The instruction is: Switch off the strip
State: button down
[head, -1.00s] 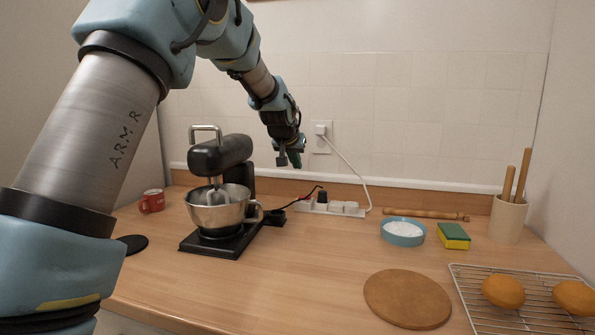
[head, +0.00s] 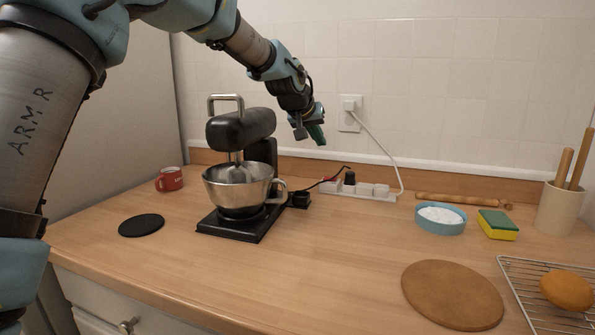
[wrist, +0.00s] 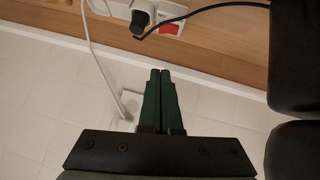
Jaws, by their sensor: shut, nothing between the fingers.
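The stand mixer (head: 240,138) with its metal bowl (head: 228,191) stands left of the strip. A white cord (head: 384,148) runs from the wall outlet (head: 350,112) to the strip. A blue bowl (head: 463,228) and a rolling pin (head: 450,198) lie right.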

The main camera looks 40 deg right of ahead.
jog(key=shift+w+a, duration=0.15)
jog(key=shift+w, duration=0.05)
jog(key=p, duration=0.3)
send_over(330, 178)
jog(key=f, duration=0.6)
jog(key=shift+w+a+f, duration=0.2)
jog(key=shift+a+f, duration=0.2)
jog(key=f, duration=0.1)
jog(key=f+p, duration=0.1)
jog(key=f, duration=0.1)
jog(key=shift+s+d, duration=0.2)
jog(key=shift+s, duration=0.1)
jog(key=shift+f, duration=0.5)
